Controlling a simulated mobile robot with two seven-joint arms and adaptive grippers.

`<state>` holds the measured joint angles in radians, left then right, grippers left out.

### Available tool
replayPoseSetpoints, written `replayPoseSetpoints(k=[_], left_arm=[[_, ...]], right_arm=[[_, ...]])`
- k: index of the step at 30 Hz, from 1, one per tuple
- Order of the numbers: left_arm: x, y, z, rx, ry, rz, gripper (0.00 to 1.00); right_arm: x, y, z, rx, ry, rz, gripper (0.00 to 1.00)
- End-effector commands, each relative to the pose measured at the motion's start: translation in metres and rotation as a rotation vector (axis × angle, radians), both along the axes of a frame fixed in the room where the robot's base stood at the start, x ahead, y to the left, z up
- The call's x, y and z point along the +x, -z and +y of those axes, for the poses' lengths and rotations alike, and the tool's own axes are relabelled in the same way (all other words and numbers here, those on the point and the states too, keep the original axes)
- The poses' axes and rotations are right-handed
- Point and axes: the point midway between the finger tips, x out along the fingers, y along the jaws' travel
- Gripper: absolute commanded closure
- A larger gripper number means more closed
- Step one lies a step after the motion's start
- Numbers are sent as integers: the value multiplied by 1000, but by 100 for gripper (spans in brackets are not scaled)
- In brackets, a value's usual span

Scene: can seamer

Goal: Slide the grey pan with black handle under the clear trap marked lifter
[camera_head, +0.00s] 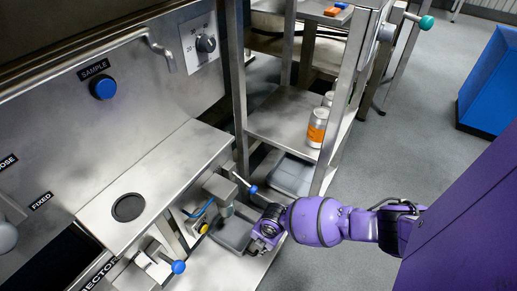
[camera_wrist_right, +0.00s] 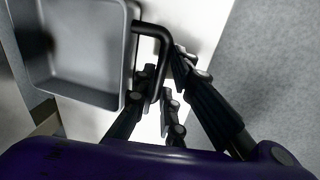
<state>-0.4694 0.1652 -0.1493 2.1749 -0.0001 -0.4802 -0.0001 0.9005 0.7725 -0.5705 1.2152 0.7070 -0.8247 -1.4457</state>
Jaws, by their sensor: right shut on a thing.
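The grey pan (camera_head: 231,236) is at the low ledge beside the machine, below a short metal spout (camera_head: 226,208) in the head view. In the right wrist view the pan (camera_wrist_right: 82,45) is an empty square tray at upper left with a bent black handle (camera_wrist_right: 152,28) on its right side. My right gripper (camera_wrist_right: 160,90) is shut on that handle. In the head view my right gripper (camera_head: 266,238) is at the pan's right side. No label reading lifter is legible, so I cannot tell which trap it is. My left gripper is not in view.
A blue-knobbed lever (camera_head: 252,189) sticks out above the pan, and another blue knob (camera_head: 178,267) stands to the lower left. A steel shelf (camera_head: 275,124) with cans (camera_head: 317,127) is behind. A grey tray (camera_head: 291,173) lies beneath it.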

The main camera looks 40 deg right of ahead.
Motion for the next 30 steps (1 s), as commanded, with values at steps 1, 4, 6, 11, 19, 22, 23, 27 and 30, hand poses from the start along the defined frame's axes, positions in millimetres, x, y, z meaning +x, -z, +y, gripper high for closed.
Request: replayPoseSetpoints(k=[1, 4, 6, 11, 19, 22, 23, 27, 30], left_arm=[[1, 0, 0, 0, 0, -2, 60], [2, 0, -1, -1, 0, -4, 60], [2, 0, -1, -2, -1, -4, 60], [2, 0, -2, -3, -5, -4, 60], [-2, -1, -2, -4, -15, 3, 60], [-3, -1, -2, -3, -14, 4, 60], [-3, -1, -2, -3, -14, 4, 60], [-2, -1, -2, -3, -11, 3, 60], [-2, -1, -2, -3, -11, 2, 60]], right_arm=[[8, -3, -3, -2, 0, -16, 100], [8, -3, -3, -4, 1, -16, 100], [8, -4, -4, -5, 0, -18, 100], [8, -4, -4, -6, 0, -16, 73], [4, -2, -3, -6, 0, -8, 73], [3, -5, -4, -5, 0, -8, 73], [3, -7, -4, -6, 0, -8, 73], [0, -24, -5, -6, -2, -9, 73], [-3, -43, -7, -7, -3, -11, 73]])
